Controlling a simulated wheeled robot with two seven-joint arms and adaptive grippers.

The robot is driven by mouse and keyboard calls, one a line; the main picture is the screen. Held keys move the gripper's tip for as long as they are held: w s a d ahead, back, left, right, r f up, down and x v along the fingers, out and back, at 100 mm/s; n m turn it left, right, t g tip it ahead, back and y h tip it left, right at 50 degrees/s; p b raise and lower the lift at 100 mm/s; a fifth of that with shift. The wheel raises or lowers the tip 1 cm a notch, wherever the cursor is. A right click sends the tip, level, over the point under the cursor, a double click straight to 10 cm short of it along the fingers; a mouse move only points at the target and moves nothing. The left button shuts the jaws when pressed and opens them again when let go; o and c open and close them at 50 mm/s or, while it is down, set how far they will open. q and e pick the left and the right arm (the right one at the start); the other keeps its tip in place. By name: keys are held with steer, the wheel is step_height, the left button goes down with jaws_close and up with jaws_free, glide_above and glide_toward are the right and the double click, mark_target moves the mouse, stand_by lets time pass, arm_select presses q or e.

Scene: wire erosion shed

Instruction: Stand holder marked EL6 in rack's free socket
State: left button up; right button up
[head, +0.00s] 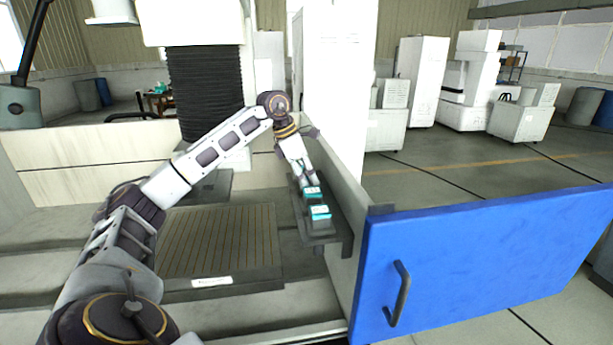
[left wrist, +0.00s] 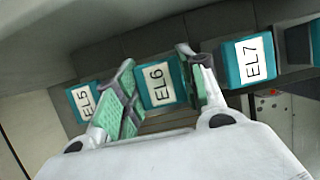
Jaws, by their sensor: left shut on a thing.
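The holder marked EL6 (left wrist: 158,94) is teal with a white label and sits between the fingers of my left gripper (left wrist: 156,70), which is shut on it. EL5 (left wrist: 85,101) is left of it and EL7 (left wrist: 248,64) right of it in the left wrist view. In the head view my left gripper (head: 308,180) is at the dark rack (head: 318,232), by two teal holders (head: 320,212); their labels are too small to read. I cannot tell whether EL6 is raised from its seat. A dark, empty-looking place (left wrist: 298,44) shows right of EL7. My right gripper is out of view.
The rack is along the machine's side wall, beside a slatted worktable (head: 220,238). A blue door (head: 470,262) with a dark handle stands open at the right. A tall white panel (head: 338,80) rises behind the rack. The worktable top is clear.

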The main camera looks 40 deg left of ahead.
arm_select(q)
steer(key=o, duration=1.4)
steer(key=shift+r, duration=0.1)
steer(key=shift+v, duration=3.9)
steer(key=shift+r, duration=0.1)
